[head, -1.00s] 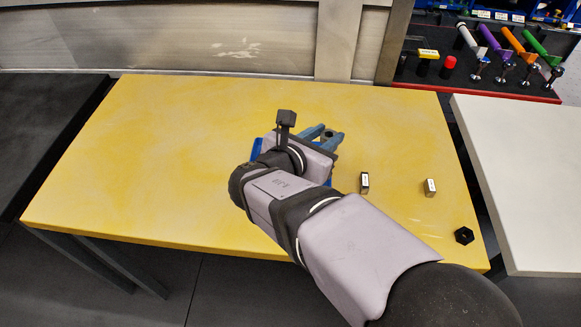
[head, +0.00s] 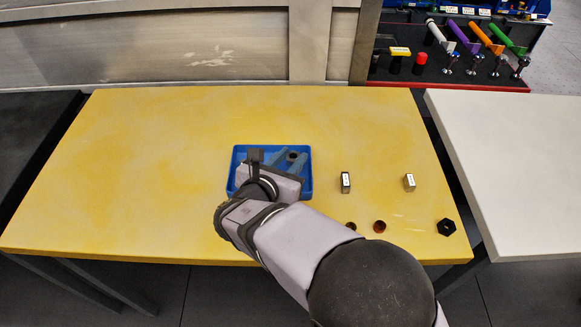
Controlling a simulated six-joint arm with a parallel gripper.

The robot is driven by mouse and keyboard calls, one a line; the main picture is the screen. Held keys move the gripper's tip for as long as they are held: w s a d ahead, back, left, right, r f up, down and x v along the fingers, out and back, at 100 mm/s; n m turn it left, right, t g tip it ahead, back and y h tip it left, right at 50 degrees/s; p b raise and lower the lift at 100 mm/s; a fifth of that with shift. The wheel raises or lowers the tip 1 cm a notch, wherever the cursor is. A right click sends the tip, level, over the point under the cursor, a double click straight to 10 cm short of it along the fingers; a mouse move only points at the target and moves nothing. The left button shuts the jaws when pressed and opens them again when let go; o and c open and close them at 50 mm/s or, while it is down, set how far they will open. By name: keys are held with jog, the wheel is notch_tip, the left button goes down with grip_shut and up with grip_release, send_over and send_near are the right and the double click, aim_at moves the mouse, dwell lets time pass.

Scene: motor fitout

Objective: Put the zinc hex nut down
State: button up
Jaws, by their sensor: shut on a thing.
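My gripper (head: 290,157) is over the blue tray (head: 232,172) in the head view, with its fingers pointing to the tray's back right part. It is shut on a small dark grey piece, the zinc hex nut (head: 292,155), of which only a bit shows between the fingertips. I cannot tell whether the nut touches the tray floor or hangs just above it. My gripper and wrist hide the front middle of the tray.
Two small labelled blocks (head: 345,182) (head: 409,183) stand right of the tray. A black hex piece (head: 446,227) and a copper-brown round piece (head: 379,227) lie near the front right. The yellow table (head: 130,170) is clear on the left. A white table (head: 515,170) adjoins at right.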

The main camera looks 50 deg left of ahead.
jog(key=shift+f, duration=1.85)
jog(key=shift+d+f+b, duration=0.1)
jog(key=shift+f+b, duration=0.35)
jog(key=shift+f, duration=0.05)
jog(key=o, duration=0.8)
jog(key=shift+s, duration=0.1)
